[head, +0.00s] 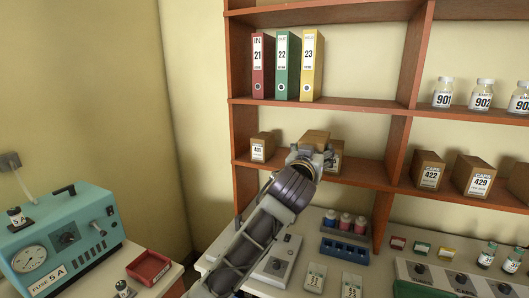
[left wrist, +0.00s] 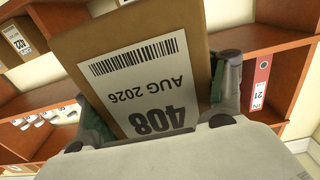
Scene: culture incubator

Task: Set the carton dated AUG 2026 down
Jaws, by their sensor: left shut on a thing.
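My left gripper (head: 312,158) is shut on a brown carton (head: 315,137), in front of the middle shelf's left bay. My right gripper is in neither view.
A small carton (head: 262,147) stands left on the same shelf (head: 280,166). Another labelled carton face (head: 336,161) shows just right of my gripper, partly hidden. Binders (head: 288,66) stand above. Cartons 422 (head: 428,172) and 429 (head: 474,176) stand in the right bay.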

